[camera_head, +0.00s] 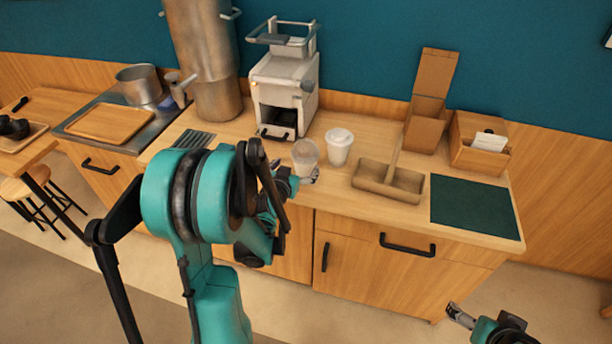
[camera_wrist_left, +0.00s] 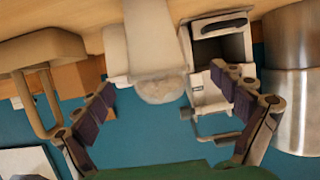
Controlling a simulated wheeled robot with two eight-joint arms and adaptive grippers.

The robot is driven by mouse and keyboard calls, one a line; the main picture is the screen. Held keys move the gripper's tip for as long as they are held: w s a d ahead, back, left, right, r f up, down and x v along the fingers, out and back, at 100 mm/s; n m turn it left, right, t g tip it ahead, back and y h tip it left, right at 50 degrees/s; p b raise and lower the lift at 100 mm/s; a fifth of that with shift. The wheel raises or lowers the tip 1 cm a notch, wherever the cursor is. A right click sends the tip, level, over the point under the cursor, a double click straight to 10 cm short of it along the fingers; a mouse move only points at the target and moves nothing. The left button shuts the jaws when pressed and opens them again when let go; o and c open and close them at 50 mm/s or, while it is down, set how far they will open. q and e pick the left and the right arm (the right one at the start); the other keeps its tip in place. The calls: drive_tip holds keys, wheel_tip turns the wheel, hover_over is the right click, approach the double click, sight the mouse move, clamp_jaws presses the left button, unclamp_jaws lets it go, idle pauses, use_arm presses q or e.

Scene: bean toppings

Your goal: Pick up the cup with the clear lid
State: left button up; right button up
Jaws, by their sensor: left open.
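The cup with the clear lid (camera_head: 305,157) stands on the counter at centre in the head view. In the upside-down left wrist view, its pale body (camera_wrist_left: 155,40) hangs from the top with the clear lid below. My left gripper (camera_head: 306,175) is at the near side of this cup, its fingers partly hidden by my arm. In the left wrist view, the open left gripper (camera_wrist_left: 163,80) has one finger on each side of the cup in the picture, with gaps between. My right gripper (camera_head: 460,316) is low at the right, away from the counter; its jaw state is unclear.
A white-lidded cup (camera_head: 339,147) stands just right of the clear-lidded one. A grey machine (camera_head: 283,92) is behind to the left.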

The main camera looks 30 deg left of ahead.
use_arm(q)
drive_tip(key=x, duration=0.3)
drive_tip(key=shift+f+b, duration=0.15)
drive_tip(key=shift+b, duration=0.2)
drive_tip(key=x, duration=0.1)
drive_tip(key=b+x, duration=0.1)
drive_tip(key=x, duration=0.2)
drive_tip(key=shift+w+d+f+b, duration=0.1)
drive_tip(key=shift+w+d+b, duration=0.05)
drive_tip(key=shift+d+b, duration=0.2)
drive_tip(key=shift+w+a+f, duration=0.1)
drive_tip(key=shift+w, duration=0.2)
drive_tip(key=c, duration=1)
